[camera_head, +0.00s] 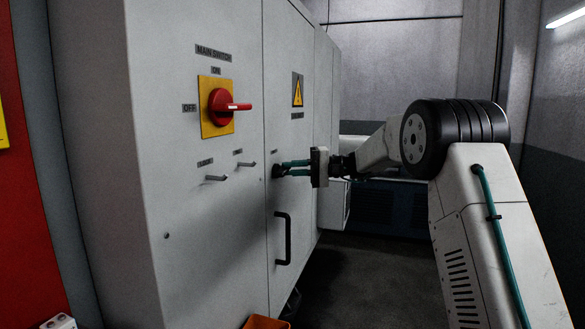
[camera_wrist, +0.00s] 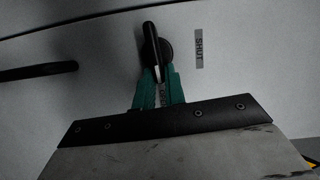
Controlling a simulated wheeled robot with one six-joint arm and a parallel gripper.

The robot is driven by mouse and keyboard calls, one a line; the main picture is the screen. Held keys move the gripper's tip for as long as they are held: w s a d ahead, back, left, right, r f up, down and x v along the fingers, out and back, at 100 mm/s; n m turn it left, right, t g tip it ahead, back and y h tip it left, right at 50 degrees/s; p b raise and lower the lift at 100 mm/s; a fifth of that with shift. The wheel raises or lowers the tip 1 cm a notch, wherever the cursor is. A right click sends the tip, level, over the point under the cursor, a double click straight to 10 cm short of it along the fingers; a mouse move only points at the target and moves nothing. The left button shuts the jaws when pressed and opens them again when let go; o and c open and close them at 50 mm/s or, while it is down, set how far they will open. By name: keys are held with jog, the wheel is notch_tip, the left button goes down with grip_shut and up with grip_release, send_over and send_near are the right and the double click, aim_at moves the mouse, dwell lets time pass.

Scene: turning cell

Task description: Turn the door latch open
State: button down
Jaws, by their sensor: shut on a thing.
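The door latch is a black knob with a bar grip on the pale cabinet door, at the door's edge in the head view (camera_head: 277,171). In the wrist view the latch (camera_wrist: 152,45) shows its bar running down between my teal fingertips. My gripper (camera_head: 286,169) reaches it from the right, shut on the bar; it also shows in the wrist view (camera_wrist: 159,74). A label reading SHUT (camera_wrist: 198,48) is right of the latch there. Another label (camera_wrist: 162,95) lies partly hidden between the fingers, its text hard to read.
A black door handle (camera_head: 283,238) stands out below the latch. To the left are a red main switch (camera_head: 222,106) on a yellow plate and two small levers, one (camera_head: 216,178) lower and one (camera_head: 246,165) higher. An orange bin (camera_head: 265,322) shows at the bottom.

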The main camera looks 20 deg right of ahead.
jog(key=shift+f+m, duration=0.15)
jog(key=shift+m, duration=0.35)
jog(key=shift+y, duration=0.3)
jog(key=c, duration=1.5)
grip_release()
jog(key=shift+o, duration=0.2)
jog(key=v, duration=0.7)
jog(key=shift+d, duration=0.4)
jog(key=shift+s, duration=0.1)
